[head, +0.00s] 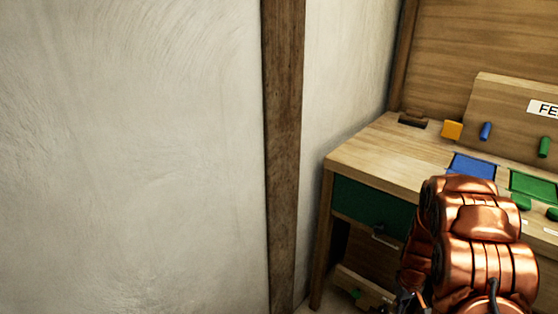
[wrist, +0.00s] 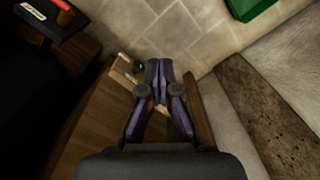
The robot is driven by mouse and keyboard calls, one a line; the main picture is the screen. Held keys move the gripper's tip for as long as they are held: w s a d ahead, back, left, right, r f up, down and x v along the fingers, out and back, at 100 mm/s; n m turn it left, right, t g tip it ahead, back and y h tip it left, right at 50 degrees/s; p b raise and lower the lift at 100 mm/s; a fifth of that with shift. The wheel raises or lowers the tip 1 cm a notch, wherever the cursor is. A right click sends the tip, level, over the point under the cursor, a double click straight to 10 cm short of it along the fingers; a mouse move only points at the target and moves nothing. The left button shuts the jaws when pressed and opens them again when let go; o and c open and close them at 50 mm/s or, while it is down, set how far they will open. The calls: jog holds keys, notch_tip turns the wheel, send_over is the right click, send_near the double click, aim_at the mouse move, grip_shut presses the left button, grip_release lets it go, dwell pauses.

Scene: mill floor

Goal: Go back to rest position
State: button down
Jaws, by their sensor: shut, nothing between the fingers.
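My gripper (wrist: 159,68) shows in the wrist view with its two dark fingers together and nothing between them. It points down over a tiled floor and a light wooden edge. In the head view my copper-coloured arm covers the lower right, in front of the wooden desk (head: 375,155). The gripper end is low there, beside the desk's front, and mostly hidden or cut off by the picture's edge.
The desk carries an orange block (head: 452,130), a blue peg (head: 485,131), a green peg (head: 544,147), a blue panel (head: 473,166) and a green panel (head: 533,185). A green drawer (head: 370,208) is in its front. A wall with a wooden post (head: 283,150) stands left.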

jog(key=s+a+r+p, duration=0.2)
jog(key=a+r+p, duration=0.1)
jog(key=r, duration=0.7)
jog(key=s+a+r+p, duration=0.2)
jog(key=a+r, duration=0.2)
jog(key=r, duration=0.5)
jog(key=s+a+r+p, duration=0.4)
jog(key=s+r, duration=0.4)
jog(key=r, duration=0.2)
jog(key=s+a+r+m+p, duration=0.1)
jog(key=s+a+r+p, duration=0.3)
jog(key=s+r, duration=0.5)
jog(key=s+a+r+g+p, duration=0.1)
jog(key=s+a+r+p, duration=0.3)
jog(key=s+r, duration=0.5)
notch_tip(320, 180, up, 2)
jog(key=shift+r+m+p, duration=0.25)
jog(key=shift+m+p, duration=0.05)
jog(key=shift+p, duration=0.65)
